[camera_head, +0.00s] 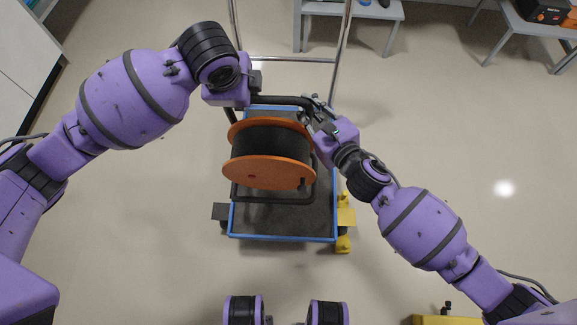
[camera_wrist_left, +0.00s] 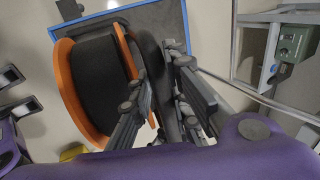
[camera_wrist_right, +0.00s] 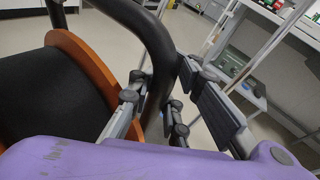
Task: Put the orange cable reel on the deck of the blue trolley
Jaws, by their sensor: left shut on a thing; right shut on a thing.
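The orange cable reel (camera_head: 268,172), wound with black cable and set in a black tube frame (camera_head: 285,101), is over the blue trolley (camera_head: 285,238). Bare dark deck shows in front of the reel. Whether the frame's base touches the deck I cannot tell. My left gripper (camera_wrist_left: 162,98) is shut on the frame's tube on the left; its fingers are mostly hidden in the head view. My right gripper (camera_head: 316,112) is shut on the tube at the right, and the right wrist view shows the tube (camera_wrist_right: 158,45) between its fingers (camera_wrist_right: 157,100).
The trolley's metal push handle (camera_head: 290,60) rises behind the reel. A yellow part (camera_head: 345,217) sits at the trolley's right side. Grey tables (camera_head: 352,10) stand at the back, and a white cabinet (camera_head: 22,55) is at the left. The floor around the trolley is mostly clear.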

